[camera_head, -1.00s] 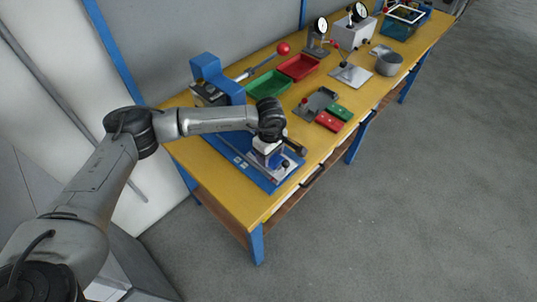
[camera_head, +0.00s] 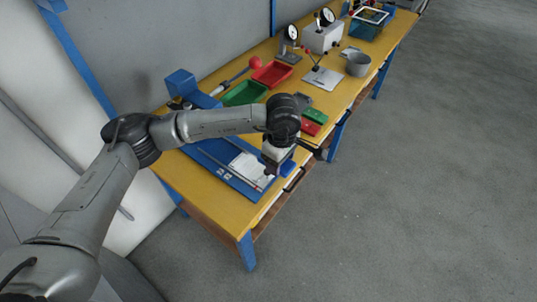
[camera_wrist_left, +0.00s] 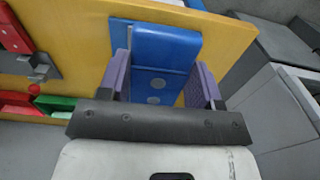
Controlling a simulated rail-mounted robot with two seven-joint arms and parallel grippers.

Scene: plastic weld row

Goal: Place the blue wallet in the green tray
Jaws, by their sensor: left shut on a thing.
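The blue wallet (camera_wrist_left: 165,50) is between the two purple-grey fingers of my left gripper (camera_wrist_left: 162,80) in the left wrist view. The gripper is shut on it. In the head view my left gripper (camera_head: 279,164) is over the front edge of the bench, and part of the blue wallet (camera_head: 288,169) shows beside it. Its exact height above the bench is hard to tell. The green tray (camera_head: 243,93) stands farther back on the bench, behind my left arm, and looks empty. My right gripper is not in view.
A red tray (camera_head: 272,74) stands just beyond the green tray. A blue mat (camera_head: 214,154) with a white sheet (camera_head: 250,167) lies at the near end. A blue press-like fixture (camera_head: 181,83) stands left of the trays. Red and green blocks (camera_head: 315,116) lie near the front edge.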

